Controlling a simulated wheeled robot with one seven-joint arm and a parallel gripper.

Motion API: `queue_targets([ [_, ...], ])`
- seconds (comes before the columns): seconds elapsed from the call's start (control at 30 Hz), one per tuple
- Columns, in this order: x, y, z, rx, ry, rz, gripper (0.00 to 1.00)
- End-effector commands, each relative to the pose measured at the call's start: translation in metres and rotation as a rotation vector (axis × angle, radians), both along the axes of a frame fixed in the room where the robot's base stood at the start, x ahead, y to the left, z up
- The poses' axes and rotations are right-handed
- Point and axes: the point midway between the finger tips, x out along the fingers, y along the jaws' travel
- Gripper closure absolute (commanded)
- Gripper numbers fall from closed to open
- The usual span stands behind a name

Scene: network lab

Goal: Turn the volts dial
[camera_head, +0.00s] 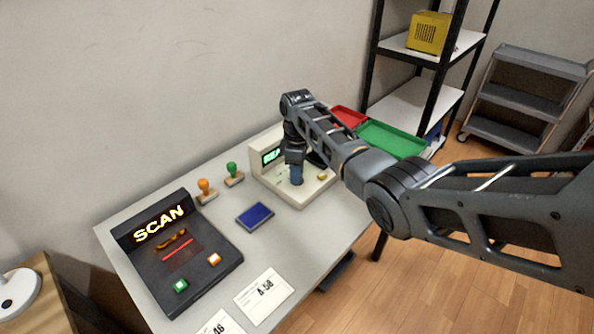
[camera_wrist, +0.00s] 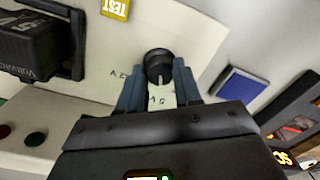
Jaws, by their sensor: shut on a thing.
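The cream tester (camera_head: 318,192) stands on the table with a lit green display (camera_head: 271,156), partly hidden by my arm. The volts dial is a round dark knob with a pale pointer line (camera_wrist: 159,66), seen in the wrist view on the tester's cream face. Small upside-down markings are printed beside it. My gripper (camera_wrist: 158,80) is shut on the dial, one finger on each side. In the head view my gripper (camera_head: 296,176) points down onto the tester and hides the dial.
A yellow TEST button (camera_wrist: 115,8) and a black block in a dark frame (camera_wrist: 30,45) are near the dial. A blue pad (camera_head: 255,216), two stamps and a black SCAN unit (camera_head: 205,262) stand left. Red and green trays (camera_head: 392,138) lie behind my arm.

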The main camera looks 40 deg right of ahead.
Motion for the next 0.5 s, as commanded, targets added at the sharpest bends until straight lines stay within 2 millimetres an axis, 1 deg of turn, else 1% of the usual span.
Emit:
queue_targets([
  [0.43, 0.0013, 0.0004, 0.0013, 0.0, -0.003, 0.011, 0.97],
  [0.47, 0.0014, 0.0003, 0.0013, 0.0, -0.003, 0.011, 0.66],
  [0.5, 0.0013, 0.0002, 0.0013, 0.0, -0.003, 0.011, 0.62],
])
